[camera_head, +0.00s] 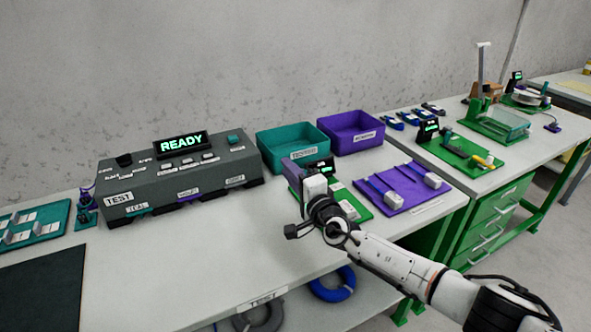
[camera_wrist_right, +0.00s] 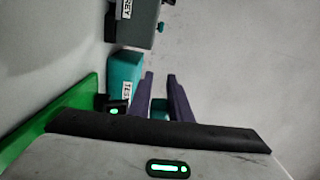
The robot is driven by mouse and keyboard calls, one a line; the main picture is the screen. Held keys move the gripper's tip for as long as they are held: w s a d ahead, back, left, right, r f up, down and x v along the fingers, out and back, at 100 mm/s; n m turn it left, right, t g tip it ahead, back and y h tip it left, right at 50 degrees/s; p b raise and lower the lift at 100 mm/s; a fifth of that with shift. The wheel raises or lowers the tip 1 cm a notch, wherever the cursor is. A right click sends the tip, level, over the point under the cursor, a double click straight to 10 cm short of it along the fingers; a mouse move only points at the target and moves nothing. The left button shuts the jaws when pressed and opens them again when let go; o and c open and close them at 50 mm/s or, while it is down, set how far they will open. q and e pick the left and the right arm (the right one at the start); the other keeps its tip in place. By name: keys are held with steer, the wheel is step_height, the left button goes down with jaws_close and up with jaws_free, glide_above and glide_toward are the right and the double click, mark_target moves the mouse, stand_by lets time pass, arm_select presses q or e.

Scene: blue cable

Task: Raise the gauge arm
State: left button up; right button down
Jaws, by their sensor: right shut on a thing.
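The gauge station has a green base (camera_head: 359,212) and a small black display (camera_head: 321,166) with green digits. It stands on the white bench in front of the teal and purple bins. My right gripper (camera_head: 296,174) is over the left part of this station and its body hides much of it, including most of the gauge arm. In the right wrist view the two dark purple fingers (camera_wrist_right: 161,80) have a small teal piece (camera_wrist_right: 158,106) between them. The gripper is shut on it; I take it for the gauge arm's handle. My left gripper is out of view.
A dark test box (camera_head: 180,178) with a READY sign stands to the left. A teal bin (camera_head: 278,151) and a purple bin (camera_head: 351,133) stand behind the gripper. A purple tray (camera_head: 403,200) with grey blocks lies right. The front bench is clear.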

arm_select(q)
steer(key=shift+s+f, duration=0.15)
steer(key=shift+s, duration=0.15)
arm_select(e)
steer(key=shift+s+a+f, duration=0.15)
steer(key=shift+a+f, duration=0.05)
steer(key=shift+f, duration=0.05)
steer(key=c, duration=1.6)
jaws_free()
steer(key=shift+c, duration=0.2)
steer(key=shift+d+r, duration=0.1)
